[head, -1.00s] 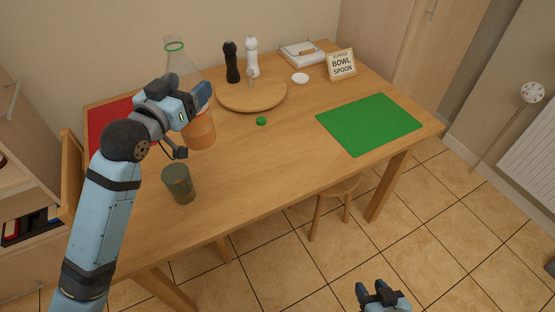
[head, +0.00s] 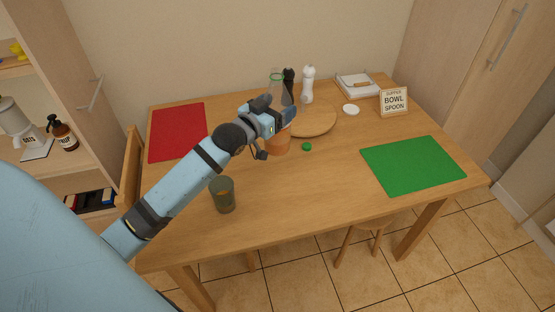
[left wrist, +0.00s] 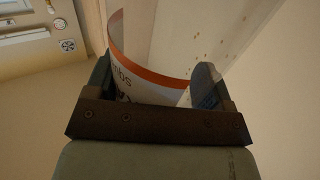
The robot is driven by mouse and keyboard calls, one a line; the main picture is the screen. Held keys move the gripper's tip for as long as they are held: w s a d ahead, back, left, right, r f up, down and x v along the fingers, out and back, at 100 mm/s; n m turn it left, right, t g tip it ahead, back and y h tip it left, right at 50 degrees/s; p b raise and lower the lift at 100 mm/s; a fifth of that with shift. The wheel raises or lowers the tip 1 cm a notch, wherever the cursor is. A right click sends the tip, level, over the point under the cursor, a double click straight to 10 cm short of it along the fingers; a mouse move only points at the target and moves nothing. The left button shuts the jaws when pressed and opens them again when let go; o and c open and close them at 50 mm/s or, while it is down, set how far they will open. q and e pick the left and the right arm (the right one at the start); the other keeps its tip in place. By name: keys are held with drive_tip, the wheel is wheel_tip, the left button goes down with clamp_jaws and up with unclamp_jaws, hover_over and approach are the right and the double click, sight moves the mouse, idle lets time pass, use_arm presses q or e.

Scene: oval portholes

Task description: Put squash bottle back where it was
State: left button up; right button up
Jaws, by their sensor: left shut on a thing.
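The squash bottle (head: 278,146) is clear with orange liquid low in it and a green ring at its open top. My left gripper (head: 272,119) is shut around it, in front of the left edge of the round wooden board. I cannot tell whether its base touches the table. In the left wrist view the gripper (left wrist: 152,88) holds a clear body with a white, orange-edged label (left wrist: 128,78) showing the letters "mbs". A small green cap (head: 307,147) lies on the table to the right of the bottle. My right gripper is out of view.
The table (head: 300,190) holds a grey-green glass (head: 222,195), red mat (head: 178,132), green mat (head: 412,165), round board (head: 318,120), dark mill (head: 289,80), white mill (head: 308,84) and sign (head: 394,101). A shelf (head: 80,160) at left carries a syrup bottle (head: 62,134).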

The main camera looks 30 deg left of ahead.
use_arm(q)
wheel_tip(320, 180, down, 16)
drive_tip(key=shift+b, duration=0.45)
drive_tip(key=shift+f, duration=0.1)
drive_tip(key=o, duration=1.1)
drive_tip(key=s+a, duration=0.1)
drive_tip(key=s, duration=1.1)
drive_tip(key=shift+a, duration=0.2)
